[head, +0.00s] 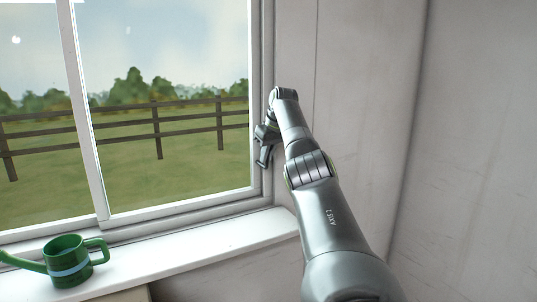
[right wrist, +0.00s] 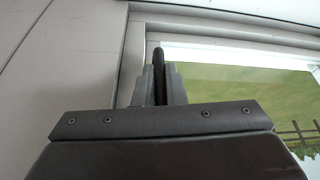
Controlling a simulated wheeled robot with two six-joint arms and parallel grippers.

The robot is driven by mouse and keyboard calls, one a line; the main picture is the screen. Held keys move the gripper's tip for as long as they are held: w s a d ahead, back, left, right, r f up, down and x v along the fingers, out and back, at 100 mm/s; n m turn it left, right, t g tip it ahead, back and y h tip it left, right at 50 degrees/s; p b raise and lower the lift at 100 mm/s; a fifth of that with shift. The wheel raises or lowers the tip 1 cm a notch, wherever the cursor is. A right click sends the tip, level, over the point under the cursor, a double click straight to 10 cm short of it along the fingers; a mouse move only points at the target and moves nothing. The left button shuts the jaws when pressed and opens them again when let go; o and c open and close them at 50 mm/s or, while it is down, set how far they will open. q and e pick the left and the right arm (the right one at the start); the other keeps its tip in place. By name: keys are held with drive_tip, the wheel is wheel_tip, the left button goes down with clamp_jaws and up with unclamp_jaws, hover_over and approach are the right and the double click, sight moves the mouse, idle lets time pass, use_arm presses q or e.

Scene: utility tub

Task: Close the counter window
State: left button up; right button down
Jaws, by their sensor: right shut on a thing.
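The counter window (head: 160,110) has a white frame and fills the left of the head view, with a white upright bar (head: 87,120) between its panes. I cannot tell surely how far it stands open. My right gripper (head: 264,146) is at the window's right side frame, low on that side. In the right wrist view, its two grey fingers (right wrist: 159,84) are shut on a slim dark handle (right wrist: 158,60) beside the glass. The handle's lower part is hidden between the fingers. My left gripper is out of view.
A green watering can (head: 68,262) with a pale blue band stands on the white sill (head: 190,243) at the lower left. A light wall (head: 365,90) is close on the right of my right arm. The sill between the can and the arm is clear.

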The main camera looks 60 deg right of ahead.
drive_tip(key=shift+d+r, duration=0.1)
drive_tip(key=c, duration=1.6)
unclamp_jaws()
drive_tip(key=shift+d, duration=0.1)
drive_tip(key=shift+o, duration=0.6)
drive_tip(key=shift+d, duration=0.1)
drive_tip(key=shift+s+r, duration=0.1)
drive_tip(key=shift+r, duration=0.05)
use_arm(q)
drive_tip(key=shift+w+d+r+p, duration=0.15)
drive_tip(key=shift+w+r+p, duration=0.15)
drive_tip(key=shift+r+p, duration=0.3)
use_arm(e)
drive_tip(key=v, duration=1.7)
drive_tip(key=shift+s, duration=0.15)
